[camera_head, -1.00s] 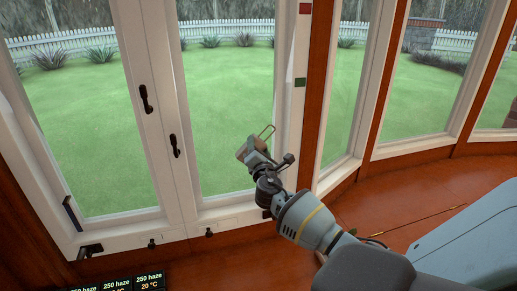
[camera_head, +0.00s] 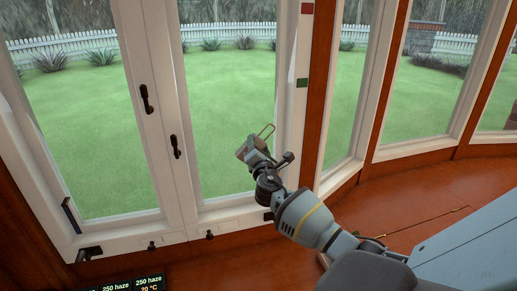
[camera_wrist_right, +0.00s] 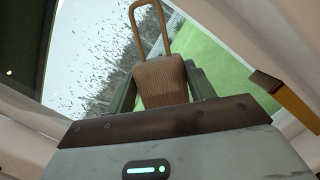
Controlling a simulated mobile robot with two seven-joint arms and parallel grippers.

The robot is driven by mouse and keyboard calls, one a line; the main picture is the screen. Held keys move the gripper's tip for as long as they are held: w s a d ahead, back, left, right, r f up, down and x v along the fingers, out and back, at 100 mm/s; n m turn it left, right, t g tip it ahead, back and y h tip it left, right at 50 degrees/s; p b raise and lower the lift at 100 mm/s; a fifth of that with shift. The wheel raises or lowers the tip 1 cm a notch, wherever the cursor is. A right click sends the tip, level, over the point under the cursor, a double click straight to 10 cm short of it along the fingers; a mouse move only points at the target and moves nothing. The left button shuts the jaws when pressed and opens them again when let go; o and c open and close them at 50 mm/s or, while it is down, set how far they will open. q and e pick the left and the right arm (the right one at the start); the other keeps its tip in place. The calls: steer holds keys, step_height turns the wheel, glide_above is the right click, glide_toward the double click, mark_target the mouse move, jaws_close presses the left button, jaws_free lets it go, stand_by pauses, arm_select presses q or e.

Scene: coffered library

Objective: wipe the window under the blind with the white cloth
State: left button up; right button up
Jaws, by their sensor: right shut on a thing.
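My right gripper (camera_head: 255,150) is in front of the lower right part of the window pane (camera_head: 225,95). It is shut on a tan ribbed block with a loop (camera_wrist_right: 161,82); the loop sticks out beyond the jaws. Whether the block touches the glass I cannot tell. In the wrist view a speckled, pale pane (camera_wrist_right: 85,55) lies beyond the block. I see no white cloth and cannot make out a blind in these views. My left gripper is not in view.
The white window frame has black handles (camera_head: 147,98) and small knobs along its sill. A green tag (camera_head: 302,83) and a red tag (camera_head: 307,8) are on the right post. Dark displays (camera_head: 148,283) stand at the bottom left. A brown ledge (camera_head: 420,205) runs right.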

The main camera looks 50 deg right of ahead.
steer(key=shift+w, duration=0.1)
steer(key=shift+d, duration=0.1)
steer(key=shift+s+d, duration=0.4)
steer(key=shift+d, duration=0.25)
steer(key=shift+s+d, duration=0.35)
steer(key=shift+d, duration=0.15)
steer(key=shift+s+d+r, duration=0.1)
steer(key=shift+s+d, duration=0.15)
steer(key=shift+d, duration=0.15)
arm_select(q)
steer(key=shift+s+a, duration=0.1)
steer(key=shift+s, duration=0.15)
arm_select(e)
steer(key=shift+d, duration=0.1)
steer(key=shift+d, duration=0.1)
steer(key=shift+w+r, duration=0.1)
